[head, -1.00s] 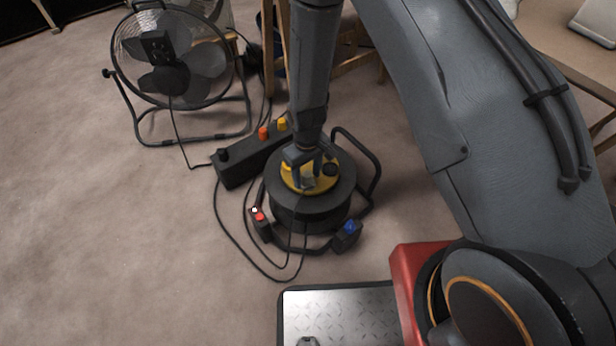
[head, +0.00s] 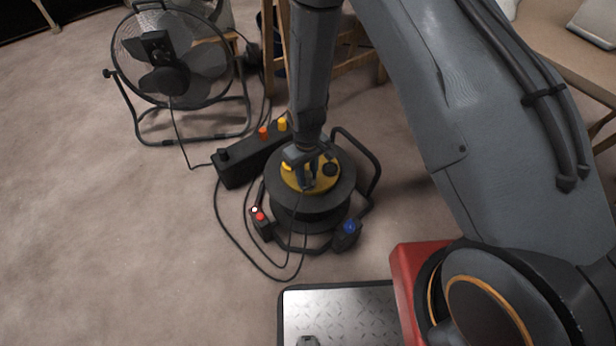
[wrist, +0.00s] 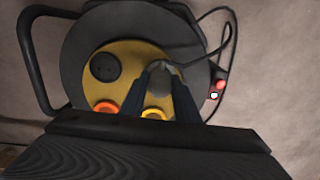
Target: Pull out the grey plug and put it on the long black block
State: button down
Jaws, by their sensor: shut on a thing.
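The grey plug (wrist: 160,76) sits at the yellow face (wrist: 130,55) of a black cable reel (head: 312,205), with a dark cord running from it. My gripper (head: 307,178) points down over the reel and is shut on the plug. In the wrist view its two fingers (wrist: 163,82) lie on either side of the plug. The plug's lower part is hidden, so I cannot see how deep it sits. The long black block (head: 238,170) lies on the floor behind and left of the reel. It carries a black plug, an orange piece and a yellow piece.
Orange (wrist: 105,107) and yellow (wrist: 153,113) round pieces and a black round socket (wrist: 105,66) are beside the plug. The reel's tubular frame (head: 376,165) surrounds it. A fan (head: 175,60) stands behind left. Loose cords cross the floor; the left floor is clear.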

aim_at(307, 174)
jog(key=shift+r, duration=0.15)
jog(key=shift+r+p, duration=2.25)
jog(key=shift+r, duration=0.65)
